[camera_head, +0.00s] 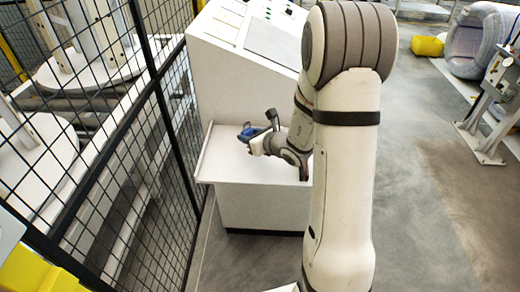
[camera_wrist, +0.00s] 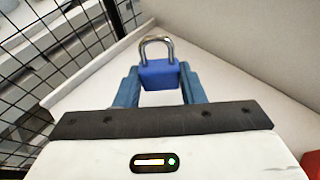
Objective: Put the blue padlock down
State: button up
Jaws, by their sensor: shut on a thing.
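The blue padlock (camera_wrist: 159,74) with its silver shackle is between the fingers of my gripper (camera_wrist: 159,87) in the wrist view. The shackle points away from the gripper and looks closed. My gripper is shut on the padlock's blue body. In the head view my gripper (camera_head: 247,133) is over the white shelf (camera_head: 232,165) of the console, and the padlock shows there only as a small blue patch. I cannot tell whether the padlock touches the shelf.
The white console (camera_head: 238,88) rises behind the shelf. A black mesh fence (camera_head: 165,110) stands close on the left. A red thing (camera_wrist: 311,163) shows at the lower right of the wrist view. The shelf around the gripper looks mostly clear.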

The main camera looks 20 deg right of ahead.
jog(key=shift+f, duration=2.7)
jog(key=shift+f, duration=0.2)
jog(key=o, duration=1.1)
jog(key=shift+o, duration=0.2)
jog(key=shift+s, duration=0.1)
jog(key=shift+r, duration=0.15)
